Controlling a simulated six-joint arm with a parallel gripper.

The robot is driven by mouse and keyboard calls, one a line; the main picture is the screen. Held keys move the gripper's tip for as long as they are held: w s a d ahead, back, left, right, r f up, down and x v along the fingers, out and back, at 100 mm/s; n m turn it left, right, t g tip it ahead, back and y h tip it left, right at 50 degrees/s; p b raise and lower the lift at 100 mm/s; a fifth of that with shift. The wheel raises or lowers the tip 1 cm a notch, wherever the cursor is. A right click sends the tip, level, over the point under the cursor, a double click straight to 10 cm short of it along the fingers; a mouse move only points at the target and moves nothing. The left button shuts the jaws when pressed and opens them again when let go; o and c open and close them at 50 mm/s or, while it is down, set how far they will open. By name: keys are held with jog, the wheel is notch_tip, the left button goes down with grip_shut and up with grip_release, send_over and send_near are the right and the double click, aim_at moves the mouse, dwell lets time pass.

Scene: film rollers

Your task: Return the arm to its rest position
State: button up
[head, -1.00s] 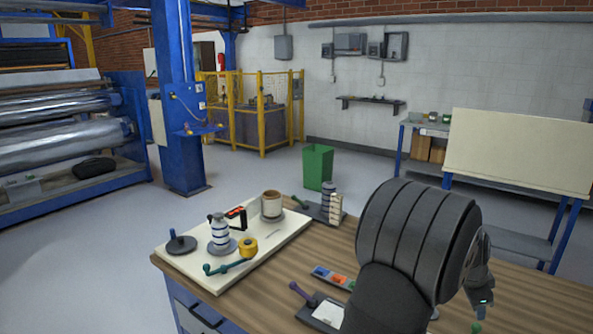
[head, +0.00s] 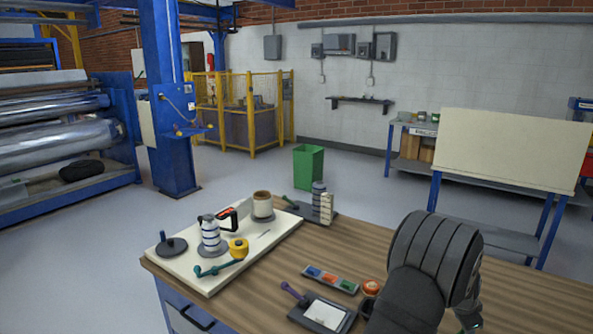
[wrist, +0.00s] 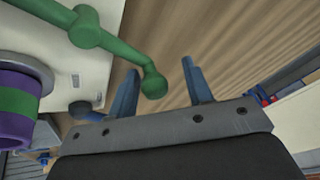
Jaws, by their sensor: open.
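My arm (head: 430,265) is bent at the lower right of the head view, over the wooden bench. Its dark, ribbed joint hides part of the bench top. Only a small part of the gripper end shows there, at the bottom edge. In the wrist view my gripper (wrist: 160,68) is open, with two blue-grey fingers apart. A green crank handle (wrist: 110,42) with a ball end shows between and beyond the fingers. I cannot tell whether it touches them. Nothing is visibly held.
A white board (head: 180,268) at the bench's left holds a striped roller (head: 210,235), a yellow tape roll (head: 239,248) and a beige cup (head: 262,206). A colored-block tray (head: 331,280) lies near my arm. A purple-and-green roll (wrist: 18,105) is left in the wrist view.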

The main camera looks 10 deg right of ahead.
jog(key=shift+w+a+n+t, duration=0.2)
jog(key=shift+w+n+t, duration=0.1)
jog(key=shift+n, duration=0.2)
dwell(0.5)
jog(key=o, duration=1.2)
jog(key=s+a+r+n, duration=0.2)
jog(key=s+r+n, duration=0.7)
jog(key=s+r, duration=0.8)
jog(key=x, duration=0.7)
jog(key=s+x, duration=0.1)
jog(key=x, duration=0.2)
jog(key=shift+s+f, duration=0.1)
jog(key=shift+f, duration=0.35)
jog(key=shift+r, duration=0.1)
jog(key=shift+y, duration=0.3)
jog(key=v, duration=0.9)
jog(key=shift+s+a+r, duration=0.15)
jog(key=shift+a+r, duration=0.1)
jog(key=shift+r, duration=0.05)
